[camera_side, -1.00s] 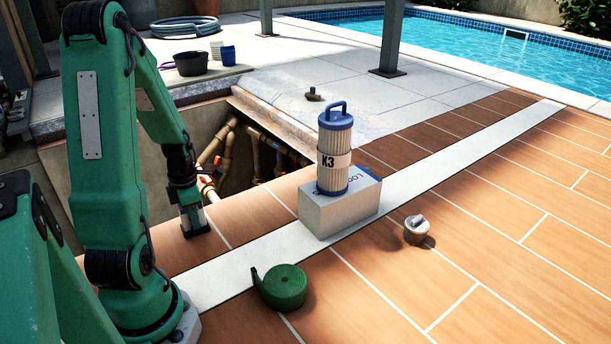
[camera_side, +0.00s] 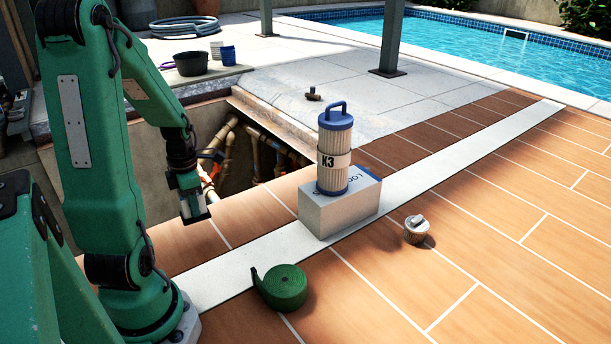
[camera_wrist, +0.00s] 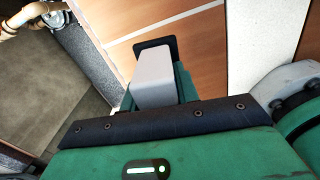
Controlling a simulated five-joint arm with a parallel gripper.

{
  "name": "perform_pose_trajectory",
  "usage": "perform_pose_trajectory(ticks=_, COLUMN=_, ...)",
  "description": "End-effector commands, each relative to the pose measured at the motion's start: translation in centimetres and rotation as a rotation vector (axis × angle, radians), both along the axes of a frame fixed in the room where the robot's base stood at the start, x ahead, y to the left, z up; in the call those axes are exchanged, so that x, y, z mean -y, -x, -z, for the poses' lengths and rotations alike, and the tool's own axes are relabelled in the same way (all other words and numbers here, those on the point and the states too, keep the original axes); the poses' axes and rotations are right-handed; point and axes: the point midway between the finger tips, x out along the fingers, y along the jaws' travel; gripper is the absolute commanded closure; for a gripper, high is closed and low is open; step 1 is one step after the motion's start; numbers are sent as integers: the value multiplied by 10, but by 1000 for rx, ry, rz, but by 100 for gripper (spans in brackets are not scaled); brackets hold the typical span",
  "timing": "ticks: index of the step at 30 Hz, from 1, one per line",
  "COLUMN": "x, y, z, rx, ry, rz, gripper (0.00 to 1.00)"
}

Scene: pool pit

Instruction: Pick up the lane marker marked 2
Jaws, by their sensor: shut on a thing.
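My gripper (camera_side: 195,208) hangs a little above the terracotta tiles at the pit's near edge in the side view. It is shut on a small pale grey piece, taken to be the lane marker, which shows at its lower end. No number 2 is readable. In the wrist view, a light grey block (camera_wrist: 153,78) with a black end stands out in front of my green gripper body; I cannot tell which part is finger and which is held thing. No other lane marker shows.
A filter cartridge marked K3 (camera_side: 334,155) stands on a grey block (camera_side: 340,213). The open pipe pit (camera_side: 235,150) lies beside my gripper. Tiles at right are clear.

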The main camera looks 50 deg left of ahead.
Motion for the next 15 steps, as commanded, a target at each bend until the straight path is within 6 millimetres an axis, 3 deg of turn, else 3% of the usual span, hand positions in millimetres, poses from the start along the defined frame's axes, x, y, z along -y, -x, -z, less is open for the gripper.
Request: perform_pose_trajectory(ticks=15, x=73, y=-32, z=-47, rx=2, ry=-2, rz=5, gripper=96)
